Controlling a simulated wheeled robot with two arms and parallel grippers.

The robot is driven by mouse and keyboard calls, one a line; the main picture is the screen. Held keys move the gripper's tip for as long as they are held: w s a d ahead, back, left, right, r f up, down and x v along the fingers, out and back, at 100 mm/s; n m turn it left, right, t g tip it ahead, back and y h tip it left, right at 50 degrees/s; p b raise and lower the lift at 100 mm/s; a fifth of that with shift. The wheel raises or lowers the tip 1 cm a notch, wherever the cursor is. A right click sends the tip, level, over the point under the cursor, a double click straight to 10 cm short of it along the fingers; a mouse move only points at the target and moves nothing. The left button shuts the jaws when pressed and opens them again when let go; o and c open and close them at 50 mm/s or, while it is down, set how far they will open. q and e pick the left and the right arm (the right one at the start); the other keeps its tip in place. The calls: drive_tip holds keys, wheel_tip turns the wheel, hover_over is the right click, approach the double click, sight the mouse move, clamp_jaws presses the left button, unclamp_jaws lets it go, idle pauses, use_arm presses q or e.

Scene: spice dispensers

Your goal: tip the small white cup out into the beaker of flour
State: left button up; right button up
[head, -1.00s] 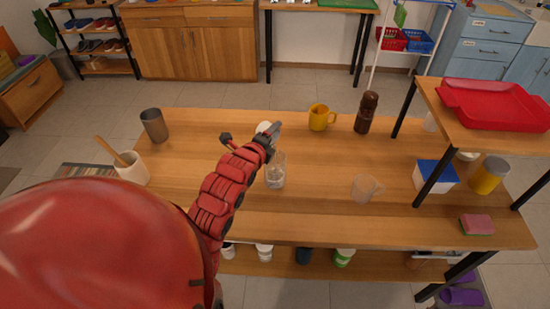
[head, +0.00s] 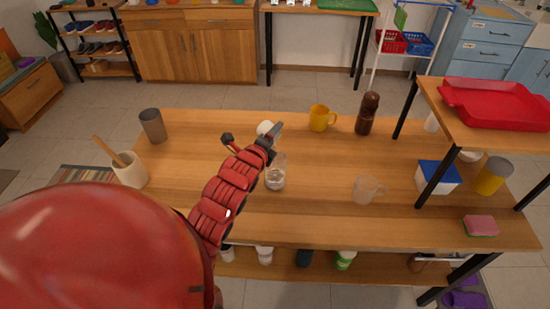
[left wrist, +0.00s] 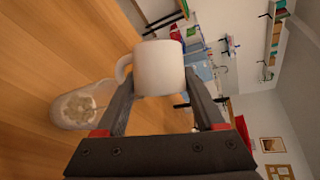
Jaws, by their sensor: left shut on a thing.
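The small white cup (head: 265,127) is held above the table by my left gripper (head: 274,134), which is shut on it. In the left wrist view the white cup (left wrist: 160,68) sits between the fingers (left wrist: 163,85), tilted onto its side relative to the room, with its handle toward the table side. Its opening and contents cannot be seen. The clear beaker (head: 276,172) stands upright on the table just below and in front of the gripper; it also shows in the left wrist view (left wrist: 75,108) with pale, lumpy contents. The cup and beaker are apart. My right gripper is not in view.
A clear jug (head: 367,189) stands to the right on the wooden table (head: 320,220). A yellow mug (head: 321,117) and brown bottle (head: 367,113) are behind. A grey tumbler (head: 153,126) and white crock (head: 130,170) stand left. A raised shelf (head: 500,135) is at right.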

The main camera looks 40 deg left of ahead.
use_arm(q)
drive_tip(key=shift+d+m+t+y+b, duration=0.25)
drive_tip(key=shift+m+t+y+b, duration=0.25)
drive_tip(key=shift+b, duration=0.6)
idle(0.4)
drive_tip(key=shift+d+m, duration=0.1)
drive_tip(key=shift+m, duration=0.4)
idle(0.6)
